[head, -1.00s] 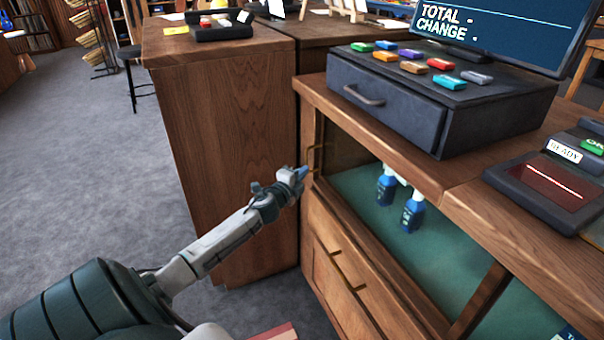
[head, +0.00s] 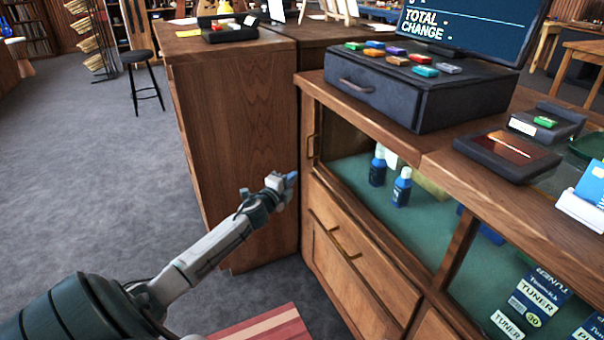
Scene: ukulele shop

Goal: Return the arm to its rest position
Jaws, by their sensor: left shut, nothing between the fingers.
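My left gripper (head: 291,178) is at the end of my left arm, which comes in from the lower left of the head view. It is shut and empty, with its bluish fingertips together. My right gripper is not in view.
A black stool (head: 140,62) stands at the back left. Grey floor (head: 95,180) on the left is clear.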

